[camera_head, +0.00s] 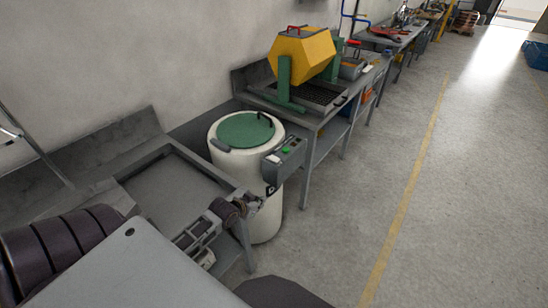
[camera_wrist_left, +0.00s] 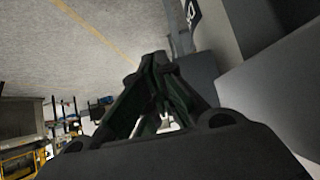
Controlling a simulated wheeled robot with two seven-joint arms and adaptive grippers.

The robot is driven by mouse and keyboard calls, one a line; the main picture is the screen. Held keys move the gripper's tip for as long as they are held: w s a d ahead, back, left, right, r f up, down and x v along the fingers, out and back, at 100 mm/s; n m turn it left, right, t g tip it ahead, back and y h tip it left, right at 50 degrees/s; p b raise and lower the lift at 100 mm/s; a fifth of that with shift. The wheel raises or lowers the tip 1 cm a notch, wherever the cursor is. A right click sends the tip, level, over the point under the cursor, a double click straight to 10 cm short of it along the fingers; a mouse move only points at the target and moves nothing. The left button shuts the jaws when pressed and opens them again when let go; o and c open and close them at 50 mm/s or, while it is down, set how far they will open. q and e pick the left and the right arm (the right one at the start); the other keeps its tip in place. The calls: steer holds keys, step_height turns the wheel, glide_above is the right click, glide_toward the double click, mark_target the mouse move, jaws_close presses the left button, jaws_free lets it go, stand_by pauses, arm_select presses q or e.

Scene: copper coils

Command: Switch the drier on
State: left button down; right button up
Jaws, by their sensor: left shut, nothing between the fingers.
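The drier (camera_head: 240,165) is a white upright drum with a green lid (camera_head: 245,130) that is closed. A grey control box (camera_head: 284,158) with a green button (camera_head: 286,150) sits on its right front side. My left gripper (camera_head: 258,201) is in front of the drum, below the control box, and apart from the button. It also shows in the left wrist view (camera_wrist_left: 158,60), with its fingers together and empty. I cannot tell if it touches the drum. My right gripper is not in view.
A grey sink-like table (camera_head: 170,185) stands left of the drier, close to my left arm. A bench with a yellow tumbler (camera_head: 302,54) on green supports stands behind it. The floor (camera_head: 345,200) to the right is clear, with a yellow line (camera_head: 410,190).

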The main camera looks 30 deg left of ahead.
arm_select(q)
steer(key=w+a+r+t, duration=0.2)
steer(key=r, duration=0.7)
steer(key=w+a+r+t+h, duration=0.1)
steer(key=w+a+r+t, duration=0.1)
steer(key=r, duration=0.7)
steer(key=shift+w+r+t+b, duration=0.25)
steer(key=shift+w+t+b, duration=0.2)
steer(key=shift+w, duration=0.4)
steer(key=shift+w, duration=0.2)
glide_above(274, 159)
steer(key=s, duration=0.1)
steer(key=shift+s+d+f, duration=0.1)
steer(key=shift+d+f, duration=0.1)
steer(key=shift+f, duration=0.4)
steer(key=shift+s+d+f, duration=0.1)
steer(key=shift+d+f, duration=0.1)
steer(key=shift+f, duration=2.45)
steer(key=shift+p, duration=0.3)
